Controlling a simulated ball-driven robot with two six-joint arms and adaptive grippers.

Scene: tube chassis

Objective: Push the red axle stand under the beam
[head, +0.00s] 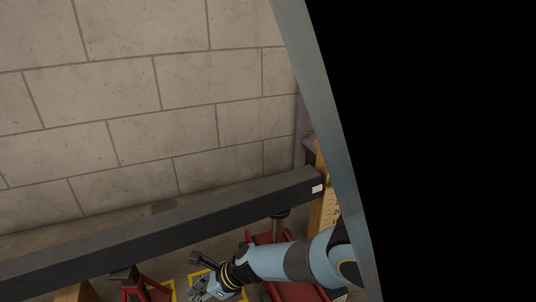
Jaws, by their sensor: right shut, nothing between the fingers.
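The dark beam (180,228) runs from the lower left up to the right, with a small white patch near its right end. A red axle stand (136,289) with a dark top stands at the beam's near lower edge and is cut off by the bottom of the picture. Whether its top lies under the beam I cannot tell. My right gripper (203,292) is shut and empty, to the right of the stand and apart from it, low in the picture. My left gripper is not in view.
A red jack (262,238) with a dark post is below the beam's right end, partly behind my right arm. A wooden post with markings (327,210) stands beside it. Yellow floor markings (167,285) lie near the stand. A block wall (130,100) closes the back.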

